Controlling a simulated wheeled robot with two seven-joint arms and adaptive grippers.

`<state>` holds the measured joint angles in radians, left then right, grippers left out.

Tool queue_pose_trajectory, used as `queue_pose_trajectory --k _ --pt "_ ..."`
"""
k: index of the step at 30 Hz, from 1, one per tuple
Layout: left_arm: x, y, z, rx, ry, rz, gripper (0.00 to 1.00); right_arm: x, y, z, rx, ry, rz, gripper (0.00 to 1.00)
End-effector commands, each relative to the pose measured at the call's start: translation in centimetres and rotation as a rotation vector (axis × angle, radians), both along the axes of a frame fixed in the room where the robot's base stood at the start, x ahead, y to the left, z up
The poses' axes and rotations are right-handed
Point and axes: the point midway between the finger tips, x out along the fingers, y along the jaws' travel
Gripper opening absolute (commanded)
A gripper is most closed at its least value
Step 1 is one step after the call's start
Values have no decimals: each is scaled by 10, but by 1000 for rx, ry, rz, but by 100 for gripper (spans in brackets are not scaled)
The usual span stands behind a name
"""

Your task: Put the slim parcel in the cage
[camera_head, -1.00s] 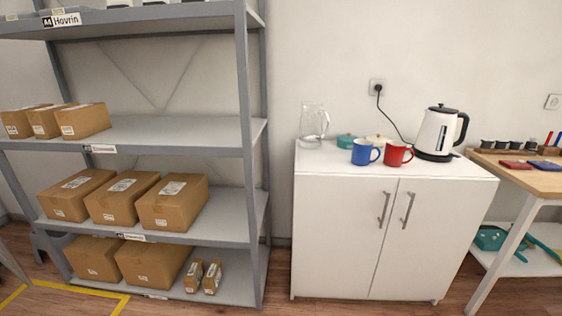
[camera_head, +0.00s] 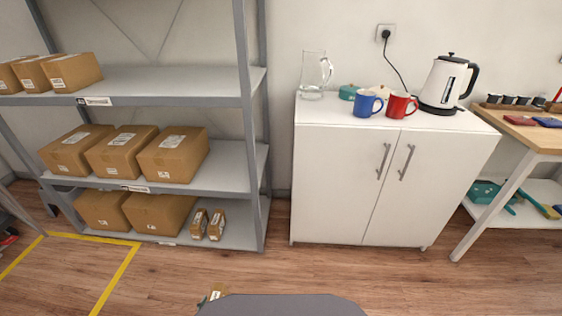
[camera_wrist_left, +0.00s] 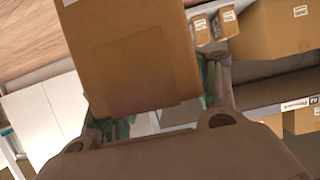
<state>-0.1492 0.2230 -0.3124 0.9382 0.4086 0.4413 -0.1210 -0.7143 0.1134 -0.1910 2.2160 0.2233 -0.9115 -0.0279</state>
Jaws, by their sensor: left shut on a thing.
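The slim parcel (camera_wrist_left: 130,60), a brown taped cardboard box, is between the fingers of my left gripper (camera_wrist_left: 160,102) in the left wrist view. The gripper is shut on it. In the head view only a small brown corner of the parcel (camera_head: 217,292) with a white label shows at the bottom edge, beside a grey part of my own arm. Most of the parcel is hidden there. My right gripper is in neither view.
A grey shelf rack (camera_head: 170,85) with several brown boxes stands at the left. A white cabinet (camera_head: 340,180) with mugs and a kettle (camera_head: 440,82) stands right of it. A wooden table (camera_head: 530,135) is far right.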

Motion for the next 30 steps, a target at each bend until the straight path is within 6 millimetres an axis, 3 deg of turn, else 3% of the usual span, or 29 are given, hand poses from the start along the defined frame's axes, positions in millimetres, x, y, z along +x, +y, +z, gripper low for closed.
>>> queue_pose_trajectory --k 17,30 --pt "23 -24 32 -1 -5 -78 4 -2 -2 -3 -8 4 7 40" --pt "56 -42 93 -2 -7 -100 4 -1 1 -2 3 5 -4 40"
